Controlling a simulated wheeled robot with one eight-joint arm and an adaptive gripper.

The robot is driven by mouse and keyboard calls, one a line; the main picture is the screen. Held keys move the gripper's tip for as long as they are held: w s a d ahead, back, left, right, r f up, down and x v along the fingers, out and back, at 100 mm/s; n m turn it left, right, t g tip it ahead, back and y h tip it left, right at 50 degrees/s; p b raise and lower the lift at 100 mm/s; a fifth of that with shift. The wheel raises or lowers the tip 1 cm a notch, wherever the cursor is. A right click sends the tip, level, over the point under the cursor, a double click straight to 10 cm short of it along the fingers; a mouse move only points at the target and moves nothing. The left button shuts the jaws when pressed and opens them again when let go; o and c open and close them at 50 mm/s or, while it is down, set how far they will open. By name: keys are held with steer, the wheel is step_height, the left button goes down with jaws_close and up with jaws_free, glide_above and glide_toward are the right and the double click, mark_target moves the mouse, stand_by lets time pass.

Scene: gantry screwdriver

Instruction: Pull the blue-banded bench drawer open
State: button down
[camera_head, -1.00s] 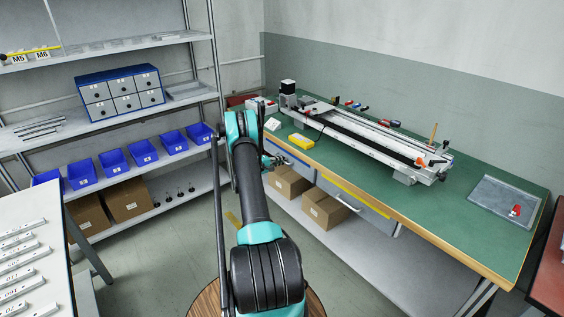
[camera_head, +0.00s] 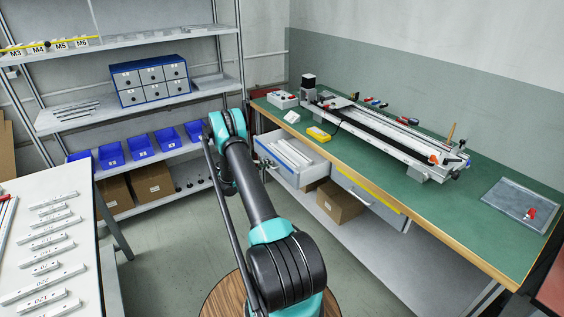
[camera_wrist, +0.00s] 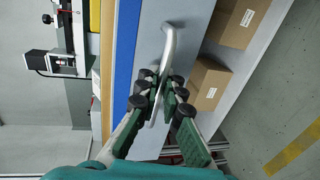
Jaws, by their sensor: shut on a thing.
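The blue-banded drawer (camera_head: 278,168) stands pulled out from under the green bench (camera_head: 440,205), with long pale parts lying inside it. In the wrist view its grey front (camera_wrist: 151,45) carries a blue band (camera_wrist: 123,65) and a curved metal handle (camera_wrist: 168,45). My gripper (camera_wrist: 160,92) is shut on this handle, with its dark finger pads on both sides of the bar.
A closed yellow-banded drawer (camera_head: 366,193) is to the right. Cardboard boxes (camera_head: 338,203) sit on the lower shelf. The bench holds a long gantry rail (camera_head: 385,140). A white table (camera_head: 45,250) is at left; the floor between is clear.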

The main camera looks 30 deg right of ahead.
steer(key=f+v, duration=0.2)
steer(key=v, duration=0.8)
steer(key=shift+a, duration=0.15)
steer(key=shift+s, duration=0.1)
steer(key=c, duration=1.9)
jaws_free()
steer(key=v, duration=1.2)
